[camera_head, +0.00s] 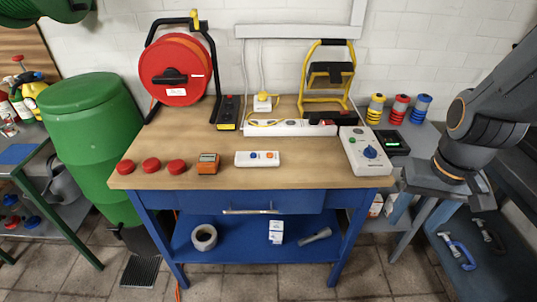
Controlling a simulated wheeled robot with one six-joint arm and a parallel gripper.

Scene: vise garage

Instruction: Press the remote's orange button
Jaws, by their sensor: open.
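The remote (243,159) is a small white oblong box lying flat on the wooden bench top, near the middle of the front part. It has a blue button and, to the right of that, an orange button (270,155). My gripper (446,192) is at the right, beyond the bench's right edge and well apart from the remote. It is open and I see nothing in it. Nothing covers the remote.
On the bench (210,140), red round caps (151,165) and an orange meter (208,163) lie left of the remote. A grey box with a blue knob (364,152) stands at right. A white power strip (291,128), red cable reel (179,69) and yellow-framed lamp (328,80) are behind.

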